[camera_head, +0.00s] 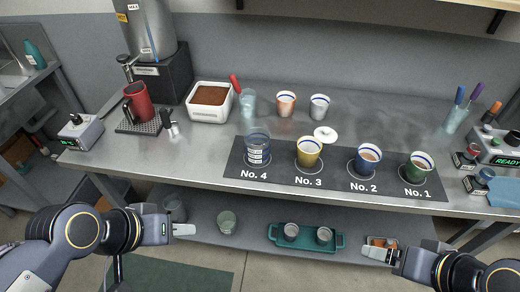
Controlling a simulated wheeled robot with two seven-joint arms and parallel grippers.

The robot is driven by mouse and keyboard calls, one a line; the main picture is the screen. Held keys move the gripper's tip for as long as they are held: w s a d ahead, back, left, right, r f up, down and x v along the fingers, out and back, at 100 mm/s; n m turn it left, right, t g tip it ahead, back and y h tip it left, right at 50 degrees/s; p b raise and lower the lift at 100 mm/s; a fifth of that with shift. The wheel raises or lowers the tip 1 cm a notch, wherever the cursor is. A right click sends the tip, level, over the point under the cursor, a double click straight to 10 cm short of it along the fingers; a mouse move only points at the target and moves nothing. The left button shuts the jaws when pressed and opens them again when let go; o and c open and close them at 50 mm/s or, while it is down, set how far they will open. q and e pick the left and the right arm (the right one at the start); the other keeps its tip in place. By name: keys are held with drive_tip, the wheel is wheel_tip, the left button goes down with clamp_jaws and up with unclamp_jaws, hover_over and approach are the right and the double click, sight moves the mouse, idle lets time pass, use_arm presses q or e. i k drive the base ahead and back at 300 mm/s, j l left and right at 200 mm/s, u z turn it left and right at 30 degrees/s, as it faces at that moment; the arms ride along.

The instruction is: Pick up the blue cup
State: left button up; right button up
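The blue cup (368,158) stands upright on the No. 2 circle of the dark mat (330,184), with a pale rim and brown contents. The green cup (418,167) is to its right on No. 1, and the yellow cup (307,152) to its left on No. 3. My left gripper (184,230) is in front of the counter at lower left, far from the blue cup, with nothing visible in it. My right gripper (378,253) is at lower right, below and in front of the cup. Neither touches it. Their finger gaps are not clear.
Two cups, orange (286,103) and white (319,106), stand farther back. The counter's front edge lies between my grippers and the cups. A teal tray (306,248) is on the shelf below.

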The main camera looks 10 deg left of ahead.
sight(368, 156)
drive_tip(key=i+l, duration=0.15)
drive_tip(key=l, duration=0.25)
drive_tip(key=i+l, duration=0.15)
drive_tip(key=l, duration=0.25)
drive_tip(key=i+l, duration=0.1)
drive_tip(key=l, duration=0.3)
